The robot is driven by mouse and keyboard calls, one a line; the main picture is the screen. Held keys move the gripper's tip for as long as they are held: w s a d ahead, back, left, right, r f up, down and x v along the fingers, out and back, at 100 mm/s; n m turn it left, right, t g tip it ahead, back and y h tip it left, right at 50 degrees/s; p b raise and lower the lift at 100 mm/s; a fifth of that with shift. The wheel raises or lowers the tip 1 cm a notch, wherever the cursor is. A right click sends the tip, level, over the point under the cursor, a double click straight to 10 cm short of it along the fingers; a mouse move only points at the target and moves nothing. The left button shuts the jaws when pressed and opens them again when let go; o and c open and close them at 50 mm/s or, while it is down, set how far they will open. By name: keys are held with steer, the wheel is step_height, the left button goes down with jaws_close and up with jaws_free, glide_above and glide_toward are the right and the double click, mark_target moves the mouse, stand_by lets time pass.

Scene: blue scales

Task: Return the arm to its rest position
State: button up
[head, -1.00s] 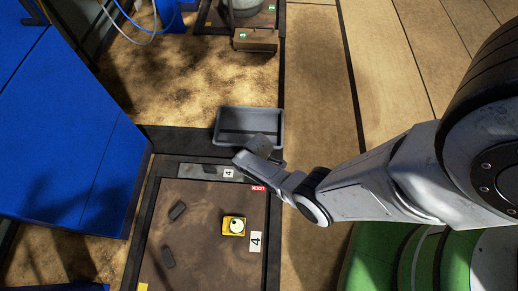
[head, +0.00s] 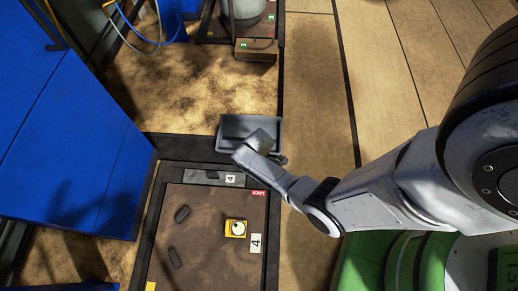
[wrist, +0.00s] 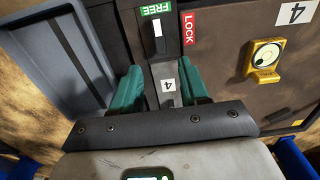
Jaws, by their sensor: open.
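My gripper (wrist: 162,85) shows in the wrist view with two teal fingers apart and nothing held between them. A dark strip with a white "4" label lies in view beyond the gap. In the head view my arm reaches in from the right, and my gripper (head: 262,142) hangs over the near edge of a grey tray (head: 226,145). The fingers are too small or hidden to make out there.
A scale plate (head: 210,265) carries a yellow round-dial device (head: 235,228), two dark pieces and a red LOCK label (head: 258,193). A blue cabinet (head: 70,130) stands left. A brown box (head: 255,50) lies at the back. Bare floor lies right of the tray.

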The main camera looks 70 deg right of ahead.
stand_by(0.4)
steer(key=s+a+r+m, duration=0.2)
steer(key=s+a+r, duration=0.1)
steer(key=r, duration=0.6)
steer(key=s+a+r+m+t, duration=0.15)
steer(key=a+r, duration=0.25)
steer(key=r, duration=0.5)
steer(key=s+a+r+m+g, duration=0.1)
steer(key=s+a+r, duration=0.2)
steer(key=r, duration=0.6)
step_height(320, 180, up, 30)
steer(key=p, duration=3)
steer(key=shift+t, duration=0.25)
